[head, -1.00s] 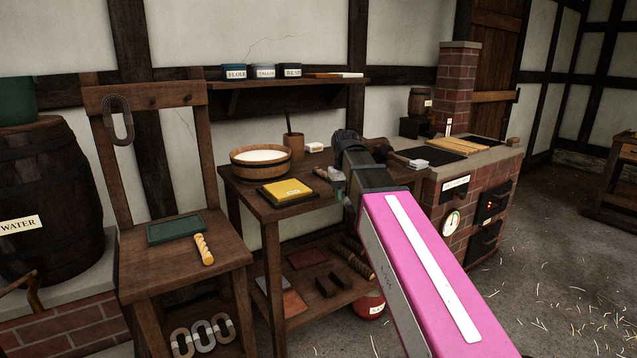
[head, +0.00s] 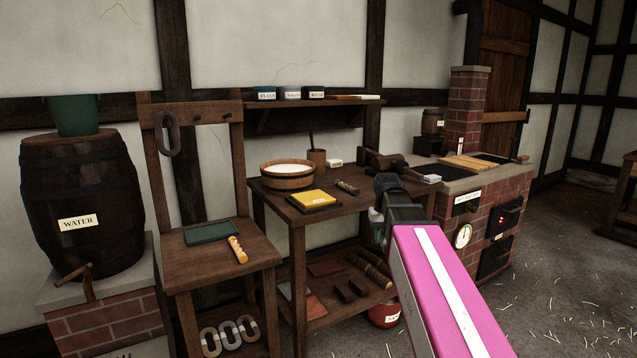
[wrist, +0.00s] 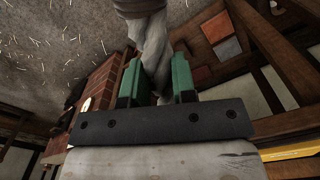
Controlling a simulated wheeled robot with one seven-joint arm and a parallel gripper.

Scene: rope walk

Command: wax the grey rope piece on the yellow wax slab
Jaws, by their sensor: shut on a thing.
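The yellow wax slab (head: 314,197) lies on a dark board on the wooden table, in front of a white-filled bowl. My gripper (wrist: 158,78) has green jaws shut on the grey rope piece (wrist: 150,42), which has a brown band near its far end. In the head view my gripper is at the table's right front, right of the slab and apart from it. My arm hides most of it and the rope there. A yellow strip, likely the slab (wrist: 295,152), shows at the lower right of the wrist view.
The bowl (head: 287,180) and a brown cup (head: 317,159) stand behind the slab. A short dark roll (head: 347,187) lies right of it. A chair-like stand (head: 200,262) is left of the table. A brick stove (head: 490,210) is to the right.

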